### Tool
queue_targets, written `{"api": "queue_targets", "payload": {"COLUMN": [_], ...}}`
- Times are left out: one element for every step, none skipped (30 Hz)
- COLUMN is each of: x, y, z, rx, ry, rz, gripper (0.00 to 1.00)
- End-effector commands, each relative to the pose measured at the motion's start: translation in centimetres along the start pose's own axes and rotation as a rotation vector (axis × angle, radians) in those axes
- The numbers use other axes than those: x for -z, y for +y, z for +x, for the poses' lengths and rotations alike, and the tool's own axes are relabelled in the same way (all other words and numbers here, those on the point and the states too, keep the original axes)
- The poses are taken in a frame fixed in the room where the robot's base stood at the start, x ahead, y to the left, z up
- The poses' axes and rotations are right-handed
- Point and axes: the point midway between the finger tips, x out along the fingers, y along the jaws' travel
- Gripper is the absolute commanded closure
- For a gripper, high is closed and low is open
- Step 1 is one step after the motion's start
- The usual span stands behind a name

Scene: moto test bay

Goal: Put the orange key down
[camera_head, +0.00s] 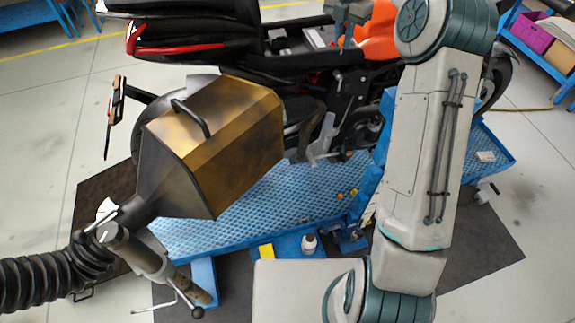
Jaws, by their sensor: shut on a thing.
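My gripper (347,24) is at the top of the picture, over the motorcycle's seat and tank area. It is shut on a small orange piece, the orange key (347,39), of which only a bit shows below the jaws. The orange tank of the motorcycle (381,36) is right behind and beside it, so the key's outline is hard to tell apart. I cannot tell whether the key touches the motorcycle.
The motorcycle stands on a blue lift platform (285,200). A brass-coloured exhaust hood (225,150) with a black hose (40,278) fills the left. A white bottle (309,243) and a yellow item (266,252) are at the platform's near edge. A blue shelf (545,50) stands at upper right.

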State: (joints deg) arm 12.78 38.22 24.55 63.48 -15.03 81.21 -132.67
Motion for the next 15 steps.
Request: {"api": "queue_targets", "payload": {"x": [0.3, 0.5, 0.8, 1.0, 1.2, 1.5, 1.7, 1.9, 2.2, 2.4, 2.6, 2.9, 3.1, 3.3, 3.6], "y": [0.1, 0.1, 0.2, 0.2, 0.2, 0.2, 0.2, 0.2, 0.2, 0.1, 0.1, 0.0, 0.0, -0.1, -0.1], "z": [2.7, 3.8, 5.4, 6.5, 7.7, 9.2, 10.3, 11.4, 12.9, 14.1, 15.1, 16.6, 17.7, 18.8, 20.3], "rx": [0.003, 0.004, 0.004, 0.004, 0.003, 0.004, 0.003, 0.004, 0.003, 0.004, 0.003, 0.004, 0.003, 0.003, 0.003], "ry": [0.001, 0.001, 0.001, 0.001, 0.001, 0.000, -0.001, 0.000, 0.000, 0.001, 0.000, 0.000, -0.001, -0.001, 0.000], "rz": [0.035, 0.062, 0.101, 0.133, 0.166, 0.208, 0.241, 0.274, 0.319, 0.352, 0.385, 0.427, 0.459, 0.489, 0.528], "gripper": [1.00, 1.00, 1.00, 1.00, 1.00, 1.00, 1.00, 1.00, 1.00, 1.00, 1.00, 1.00, 1.00, 1.00, 1.00]}}
